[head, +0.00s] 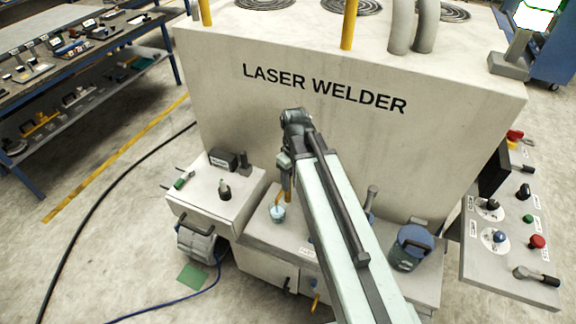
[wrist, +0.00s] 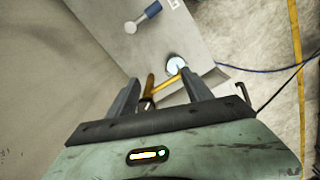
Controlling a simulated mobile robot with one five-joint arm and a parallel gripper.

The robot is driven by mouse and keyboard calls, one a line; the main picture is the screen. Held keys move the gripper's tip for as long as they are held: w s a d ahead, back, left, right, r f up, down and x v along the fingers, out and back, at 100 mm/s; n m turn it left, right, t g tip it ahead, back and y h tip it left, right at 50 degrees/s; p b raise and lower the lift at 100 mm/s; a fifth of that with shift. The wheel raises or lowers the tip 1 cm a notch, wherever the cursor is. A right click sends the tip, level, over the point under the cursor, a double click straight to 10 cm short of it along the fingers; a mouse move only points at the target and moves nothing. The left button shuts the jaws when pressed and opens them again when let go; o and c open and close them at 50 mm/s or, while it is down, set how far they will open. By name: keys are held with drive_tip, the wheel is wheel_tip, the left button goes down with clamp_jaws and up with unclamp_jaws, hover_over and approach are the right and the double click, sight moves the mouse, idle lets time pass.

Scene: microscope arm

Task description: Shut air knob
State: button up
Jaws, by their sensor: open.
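My gripper (wrist: 160,88) is open, with its fingers on either side of a yellow bar (wrist: 171,79). The bar appears to lie between or just below the fingertips, and I cannot tell whether they touch. A pale round fitting (wrist: 175,64) sits at the bar's far end; it also shows in the head view (head: 278,213), left of my arm. A blue-handled lever or knob (wrist: 150,12) is on the grey ledge, beside a small label. No label clearly reads "air", so I cannot tell which control is the air knob.
The laser welder housing (head: 240,110) stands behind the ledge. A control panel (head: 500,275) with knobs and a red button is at the right. A blue-lidded canister (head: 413,245) is right of my arm. A dark box (head: 223,159) sits on the left cabinet.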

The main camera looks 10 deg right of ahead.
drive_tip(key=w+n, duration=0.3)
drive_tip(key=n, duration=0.1)
drive_tip(key=w+r+n+p, duration=0.1)
drive_tip(key=w+n, duration=0.2)
drive_tip(key=n, duration=0.1)
drive_tip(key=w+r+n, duration=0.1)
drive_tip(key=w+n, duration=0.2)
drive_tip(key=n, duration=0.1)
drive_tip(key=shift+r+p, duration=0.25)
drive_tip(key=shift+p, duration=0.15)
drive_tip(key=shift+w+n, duration=0.4)
drive_tip(key=shift+n, duration=0.3)
wheel_tip(320, 180, down, 8)
drive_tip(key=b, duration=0.8)
drive_tip(key=shift+s, duration=0.1)
drive_tip(key=shift+r, duration=0.1)
clamp_jaws()
